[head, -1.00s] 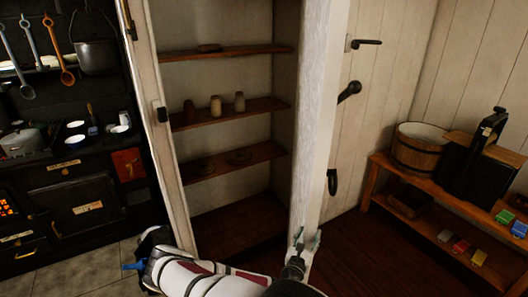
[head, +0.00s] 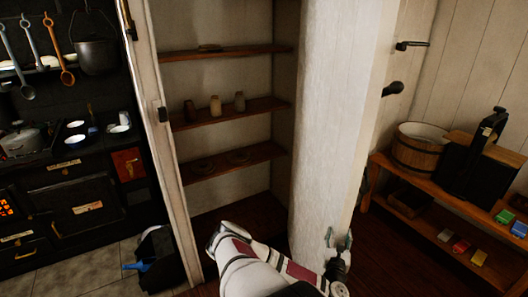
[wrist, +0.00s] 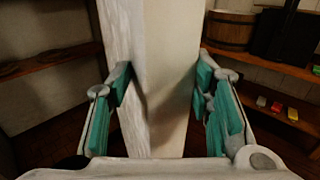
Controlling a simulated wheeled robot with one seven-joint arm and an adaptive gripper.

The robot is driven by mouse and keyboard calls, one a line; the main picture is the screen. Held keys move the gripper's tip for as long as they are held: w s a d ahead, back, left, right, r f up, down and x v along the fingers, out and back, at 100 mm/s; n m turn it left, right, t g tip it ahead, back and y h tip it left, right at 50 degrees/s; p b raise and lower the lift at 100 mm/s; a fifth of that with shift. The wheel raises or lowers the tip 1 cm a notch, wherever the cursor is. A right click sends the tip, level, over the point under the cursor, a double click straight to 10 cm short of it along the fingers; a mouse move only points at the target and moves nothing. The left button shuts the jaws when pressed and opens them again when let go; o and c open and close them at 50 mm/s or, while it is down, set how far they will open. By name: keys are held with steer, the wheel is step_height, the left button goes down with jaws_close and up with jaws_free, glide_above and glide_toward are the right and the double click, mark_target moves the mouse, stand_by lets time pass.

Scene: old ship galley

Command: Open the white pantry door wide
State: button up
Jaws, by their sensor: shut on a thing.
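The white pantry door (head: 335,110) stands open in the head view, right of the shelves. Its broad plain face shows, with a black lever handle (head: 411,44) and a dark knob (head: 393,88) sticking out on its far side. My gripper (head: 338,241) is low on the door's free edge, one finger on each side. In the wrist view the teal finger pads of my gripper (wrist: 163,88) press on both sides of the door (wrist: 165,70). The door's hinges are not visible.
A low wooden bench (head: 408,170) with a bucket (head: 420,148) stands right of the door. A black stove (head: 75,200) is at the left. Dark floor shows between door and bench.

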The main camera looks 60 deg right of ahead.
steer(key=shift+w+r, duration=0.1)
steer(key=s+d, duration=0.2)
steer(key=s, duration=0.1)
steer(key=s+d+n+t, duration=0.1)
steer(key=s+d, duration=0.1)
steer(key=s, duration=0.1)
steer(key=s+d+t, duration=0.1)
steer(key=s+d, duration=0.2)
steer(key=shift+n+y, duration=0.3)
steer(key=o, duration=1.2)
steer(key=shift+a, duration=0.1)
steer(key=shift+o, duration=0.2)
steer(key=v, duration=1.1)
steer(key=shift+s, duration=0.25)
